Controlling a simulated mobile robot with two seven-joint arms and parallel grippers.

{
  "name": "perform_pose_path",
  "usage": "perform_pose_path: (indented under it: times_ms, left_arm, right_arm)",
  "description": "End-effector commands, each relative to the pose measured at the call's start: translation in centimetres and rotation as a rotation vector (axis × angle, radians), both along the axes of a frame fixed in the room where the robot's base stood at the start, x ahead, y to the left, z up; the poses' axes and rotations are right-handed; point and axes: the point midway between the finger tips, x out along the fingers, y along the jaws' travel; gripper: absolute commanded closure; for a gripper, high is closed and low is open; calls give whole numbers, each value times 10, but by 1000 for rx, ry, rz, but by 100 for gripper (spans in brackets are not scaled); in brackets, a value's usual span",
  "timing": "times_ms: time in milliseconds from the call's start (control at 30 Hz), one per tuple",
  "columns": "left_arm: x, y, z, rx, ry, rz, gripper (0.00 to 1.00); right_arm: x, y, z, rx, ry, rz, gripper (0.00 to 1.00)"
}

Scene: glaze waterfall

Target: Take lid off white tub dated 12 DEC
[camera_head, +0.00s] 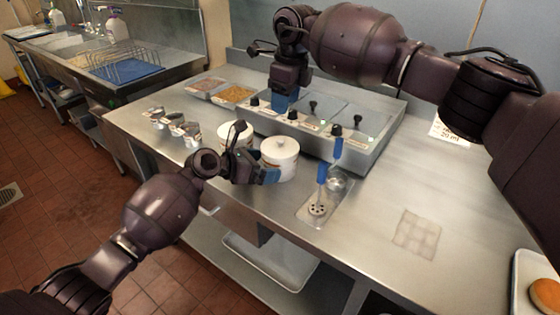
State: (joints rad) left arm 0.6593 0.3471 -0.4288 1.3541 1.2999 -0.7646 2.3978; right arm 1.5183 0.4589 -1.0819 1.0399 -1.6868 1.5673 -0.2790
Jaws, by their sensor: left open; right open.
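Two white tubs stand side by side near the counter's front edge. The right tub (278,165) is upright and wears a white lid (280,146) with a small knob on top. The left tub (235,133) is partly hidden behind my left gripper and wrist. I cannot read a date on either tub. My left gripper (268,176) is open, with its blue fingertips low at the front of the right tub; I cannot tell whether they touch it. My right gripper (284,102) is open and empty, pointing down over the steel topping unit, behind the tubs.
The steel topping unit (365,150) with black-knobbed lids stands behind the tubs. Several small tilted containers (176,125) lie to the left.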

Motion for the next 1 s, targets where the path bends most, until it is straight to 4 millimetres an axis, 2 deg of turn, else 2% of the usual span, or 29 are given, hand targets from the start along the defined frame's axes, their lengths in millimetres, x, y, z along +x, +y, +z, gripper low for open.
perform_pose_path:
  times_ms: [100,300,667,900,967,1000]
  left_arm:
    - [7,-12,-5,-1,0,-1,0]
    - [13,-23,-11,1,0,0,0]
    - [15,-25,-12,0,-1,0,2]
    - [15,-25,-12,1,-1,1,38]
    - [15,-25,-12,0,0,1,48]
    - [15,-25,-12,0,0,1,48]
  right_arm:
    - [0,0,0,0,0,0,47]
    - [0,0,0,0,0,0,47]
    - [0,0,0,0,0,0,47]
    - [0,0,0,0,0,0,47]
    - [0,0,0,0,0,0,47]
    - [0,0,0,0,0,0,48]
